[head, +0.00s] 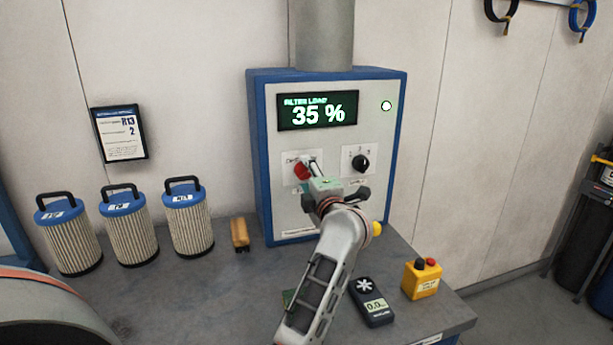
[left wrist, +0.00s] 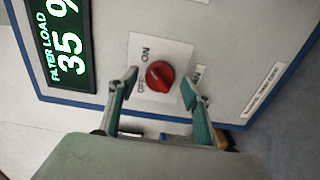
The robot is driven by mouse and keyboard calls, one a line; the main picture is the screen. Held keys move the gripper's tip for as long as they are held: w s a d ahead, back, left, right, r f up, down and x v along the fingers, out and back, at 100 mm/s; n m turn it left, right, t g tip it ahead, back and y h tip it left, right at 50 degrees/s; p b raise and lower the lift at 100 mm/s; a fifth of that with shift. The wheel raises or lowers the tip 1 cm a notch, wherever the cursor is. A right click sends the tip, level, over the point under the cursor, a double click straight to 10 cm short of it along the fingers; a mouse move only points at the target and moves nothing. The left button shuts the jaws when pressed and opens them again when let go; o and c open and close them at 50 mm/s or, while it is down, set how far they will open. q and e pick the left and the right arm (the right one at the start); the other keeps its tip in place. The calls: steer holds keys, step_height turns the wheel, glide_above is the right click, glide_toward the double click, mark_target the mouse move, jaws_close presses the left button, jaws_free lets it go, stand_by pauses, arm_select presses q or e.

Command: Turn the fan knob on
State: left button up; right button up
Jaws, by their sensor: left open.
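The red fan knob (head: 301,171) sits on a white plate on the front of the blue-edged filter box (head: 375,218), below its display. In the left wrist view the knob (left wrist: 160,76) shows between ON and OFF labels; I cannot tell which way it points. My left gripper (head: 316,172) is in front of the panel at the knob, partly covering its plate. In the left wrist view its open fingers (left wrist: 159,84) stand on either side of the knob, with visible gaps; contact is not visible. My right gripper is not in view.
A black knob (head: 361,162) is right of the red one. The display (head: 317,110) reads 35 %. Three filter cartridges (head: 130,228) and a wooden-handled tool (head: 240,234) stand left. A meter (head: 372,302) and a yellow button box (head: 421,279) are on the bench right of my arm.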

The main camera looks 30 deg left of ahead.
arm_select(q)
steer(key=v, duration=0.7)
stand_by(0.5)
